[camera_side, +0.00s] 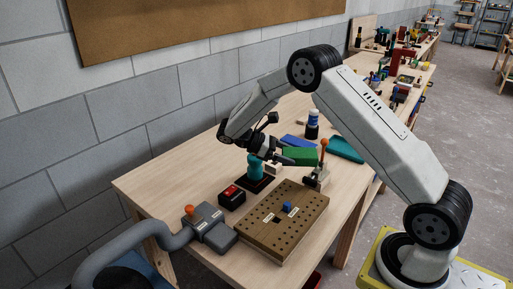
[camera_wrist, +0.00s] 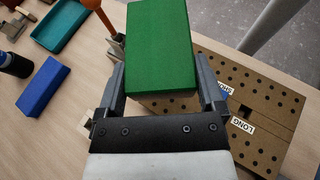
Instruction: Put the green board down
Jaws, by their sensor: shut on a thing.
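The green board (camera_side: 300,156) is in my gripper above the bench in the side view. In the wrist view the green board (camera_wrist: 161,45) lies between the two fingers and extends away from the palm. My gripper (camera_wrist: 158,85) is shut on it. In the side view my gripper (camera_side: 280,154) is partly hidden by its own links and the board. A wooden pegboard (camera_side: 283,222) with many holes lies on the bench, in front of the board. Its labels read LONG and SHORT in the wrist view (camera_wrist: 265,112).
A blue board (camera_wrist: 43,88) lies on the bench near a teal tray (camera_wrist: 62,27). An orange-knobbed lever clamp (camera_side: 321,165) stands close to the green board. A grey device with an orange knob (camera_side: 208,226) and a black box with a red top (camera_side: 232,197) sit left of the pegboard.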

